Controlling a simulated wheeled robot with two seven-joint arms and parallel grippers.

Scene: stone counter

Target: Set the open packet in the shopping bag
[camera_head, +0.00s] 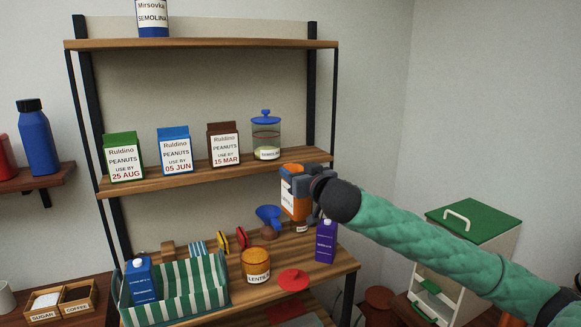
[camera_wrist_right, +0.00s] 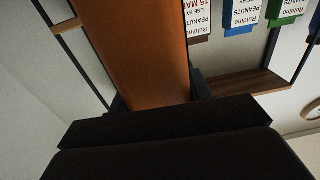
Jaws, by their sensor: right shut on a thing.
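My right gripper (camera_head: 314,190) is shut on an orange packet (camera_head: 297,207) with a white label, held up in front of the right end of the middle shelf. The packet's orange side (camera_wrist_right: 135,50) fills much of the right wrist view, between the fingers. Whether its top is open cannot be told. The green-and-white striped shopping bag (camera_head: 189,298) stands at the lower left on the wooden worktop, well left of and below the packet. A blue carton (camera_head: 141,283) is in its left part. My left gripper is not in view.
Green (camera_head: 123,158), blue (camera_head: 174,150) and brown (camera_head: 223,144) peanut packets and a lidded jar (camera_head: 266,137) stand on the middle shelf. Below the packet are a blue funnel (camera_head: 269,215) and a purple carton (camera_head: 326,241). An orange lentils jar (camera_head: 256,264) stands right of the bag.

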